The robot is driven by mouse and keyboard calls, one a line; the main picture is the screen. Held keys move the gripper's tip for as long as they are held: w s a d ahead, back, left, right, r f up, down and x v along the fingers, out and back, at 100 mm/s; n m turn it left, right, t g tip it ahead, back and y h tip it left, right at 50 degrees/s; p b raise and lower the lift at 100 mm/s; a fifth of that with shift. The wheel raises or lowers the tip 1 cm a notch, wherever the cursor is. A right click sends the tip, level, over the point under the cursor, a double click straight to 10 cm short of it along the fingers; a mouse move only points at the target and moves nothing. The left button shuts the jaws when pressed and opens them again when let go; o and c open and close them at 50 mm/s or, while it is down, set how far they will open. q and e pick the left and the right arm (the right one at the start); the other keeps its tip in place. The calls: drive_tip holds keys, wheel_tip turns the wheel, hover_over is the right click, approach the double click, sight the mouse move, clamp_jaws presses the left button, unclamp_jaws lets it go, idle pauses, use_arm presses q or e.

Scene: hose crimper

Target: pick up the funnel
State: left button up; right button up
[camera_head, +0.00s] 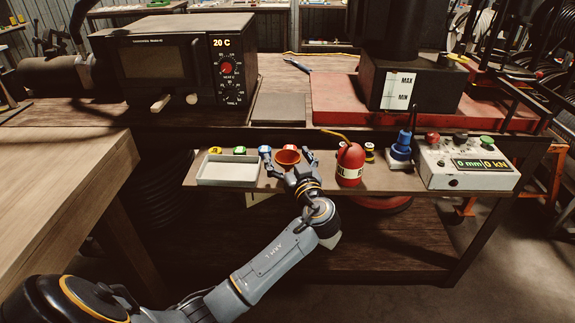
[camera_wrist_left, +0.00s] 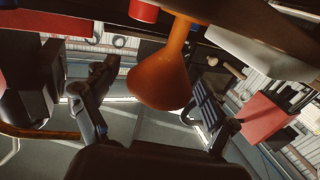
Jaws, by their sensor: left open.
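The orange-red funnel (camera_head: 288,156) is at the narrow front shelf, its wide mouth showing in the head view. In the left wrist view the funnel (camera_wrist_left: 163,78) fills the middle, wide end nearer me and narrow stem towards the top. My left gripper (camera_head: 287,163) is open, with one finger on each side of the funnel. In the wrist view the fingers of my left gripper (camera_wrist_left: 153,88) stand apart with visible gaps to the funnel. My right gripper is not in view.
On the shelf, a pale tray (camera_head: 229,171) stands left of the funnel and a red oil can (camera_head: 350,165) close to its right. Further right are a blue-topped item (camera_head: 401,147) and a control box (camera_head: 467,168). An oven-like unit (camera_head: 180,60) stands behind on the workbench.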

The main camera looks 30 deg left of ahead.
use_arm(q)
drive_tip(key=shift+c, duration=0.2)
drive_tip(key=c, duration=1.1)
